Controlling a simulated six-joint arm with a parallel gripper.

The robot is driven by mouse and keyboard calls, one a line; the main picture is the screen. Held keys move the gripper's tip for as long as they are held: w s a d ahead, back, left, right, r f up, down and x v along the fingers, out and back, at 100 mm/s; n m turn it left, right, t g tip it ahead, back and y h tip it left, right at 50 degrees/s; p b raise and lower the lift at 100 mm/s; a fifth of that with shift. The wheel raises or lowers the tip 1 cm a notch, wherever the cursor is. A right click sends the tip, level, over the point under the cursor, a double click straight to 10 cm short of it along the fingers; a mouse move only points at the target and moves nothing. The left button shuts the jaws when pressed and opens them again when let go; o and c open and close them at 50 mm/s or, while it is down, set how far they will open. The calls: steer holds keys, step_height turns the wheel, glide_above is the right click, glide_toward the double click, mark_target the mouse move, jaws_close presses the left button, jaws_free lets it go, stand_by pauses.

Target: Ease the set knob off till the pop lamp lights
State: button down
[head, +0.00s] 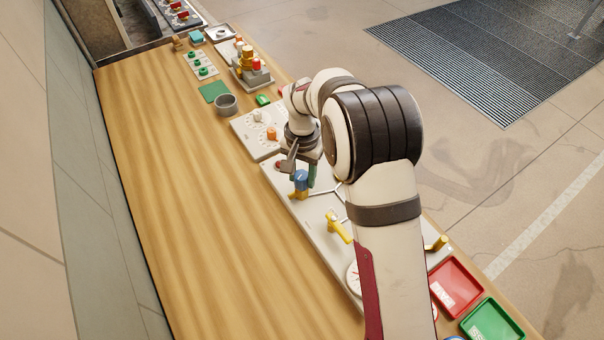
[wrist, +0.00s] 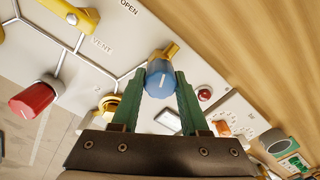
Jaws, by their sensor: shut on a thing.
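A blue knob (wrist: 161,76) with a white mark on its face stands on a yellow fitting on the pale valve panel; it also shows in the head view (head: 300,180). It looks like the set knob, though I read no label on it. My gripper (wrist: 163,84) is shut on it, one green finger on each side. In the head view my gripper (head: 299,172) hangs over the panel's far end, partly covered by my arm. A small dark red dome (wrist: 205,94), perhaps the pop lamp, sits right of the knob and looks unlit.
A yellow lever (wrist: 70,13) by the printed words VENT and OPEN and a red knob (wrist: 33,100) share the panel. A grey cup (head: 225,104) and a green mat (head: 213,91) lie beyond. The wooden bench (head: 190,210) left of the panel is clear.

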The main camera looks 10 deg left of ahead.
mark_target(302, 174)
steer(key=shift+n, duration=1)
steer(key=shift+c, duration=2.1)
jaws_free()
step_height(302, 174, up, 16)
steer(key=shift+f, duration=0.1)
